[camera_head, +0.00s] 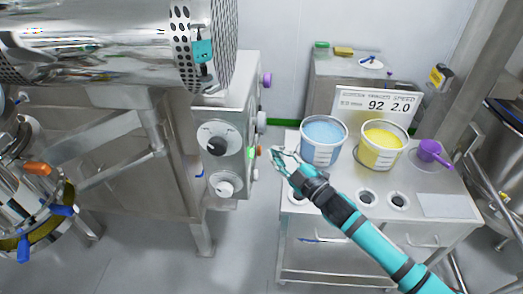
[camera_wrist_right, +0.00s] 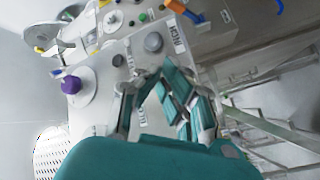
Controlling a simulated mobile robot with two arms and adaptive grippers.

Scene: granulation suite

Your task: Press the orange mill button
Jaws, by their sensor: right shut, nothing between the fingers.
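The orange button (camera_head: 258,150) is small and sits on the right-hand side of the steel control panel (camera_head: 228,110) in the head view, beside a green lit spot (camera_head: 250,153). My right gripper (camera_head: 274,156) is shut and empty. In the head view its fingertips appear just to the right of the orange button, with a small gap; depth is hard to judge. In the right wrist view the gripper (camera_wrist_right: 157,82) points toward a panel face with a grey knob (camera_wrist_right: 153,42). I cannot clearly identify the orange button there. My left gripper is not in view.
A steel cart (camera_head: 440,185) at the right holds a blue-filled tub (camera_head: 322,155), a yellow-filled tub (camera_head: 382,158) and a purple scoop (camera_head: 430,150). Purple (camera_head: 266,80) and grey (camera_head: 261,118) knobs protrude above the button. A shiny drum (camera_head: 100,40) stands upper left.

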